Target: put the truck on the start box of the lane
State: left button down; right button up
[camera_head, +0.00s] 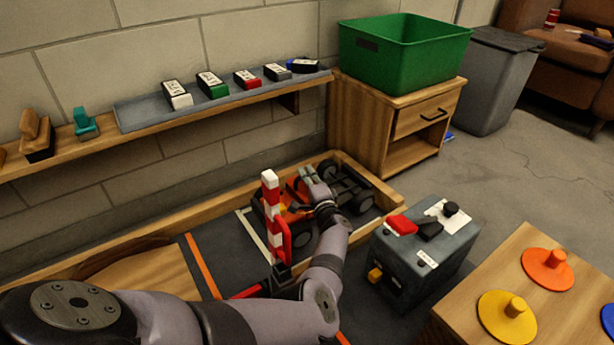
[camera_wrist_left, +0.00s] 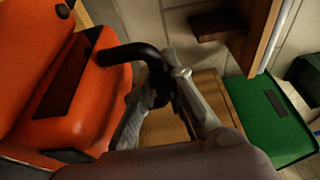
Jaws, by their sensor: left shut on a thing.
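The truck (camera_head: 352,188) is orange and black with big black wheels. It rests on the dark lane floor, by the wooden border, partly hidden by my arm and a post. My left gripper (camera_head: 312,180) is over the truck's middle. In the left wrist view, the gripper (camera_wrist_left: 168,82) is shut on a curved black bar (camera_wrist_left: 125,52) beside the truck's orange body (camera_wrist_left: 90,95). White lines (camera_head: 253,233) on the floor mark a box corner beside the truck; I cannot tell how much of the truck is inside. My right gripper is not in view.
A red-and-white post (camera_head: 270,205) stands close in front of the truck. A grey control box (camera_head: 440,260) with a red button is at right. A wooden border (camera_head: 375,185) runs behind. A green bin (camera_head: 405,60) sits on a cabinet (camera_head: 415,115); a shelf (camera_head: 215,110) hangs at the wall.

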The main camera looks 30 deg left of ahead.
pick_arm(q)
jog(key=shift+w+r, duration=0.1)
jog(key=shift+r, duration=0.05)
jog(key=c, duration=2.1)
grip_release()
jog(key=shift+f, duration=0.3)
jog(key=shift+o, duration=1.3)
jog(key=shift+r, duration=0.1)
jog(key=shift+o, duration=0.8)
jog(key=shift+r, duration=0.15)
jog(key=shift+r, duration=0.1)
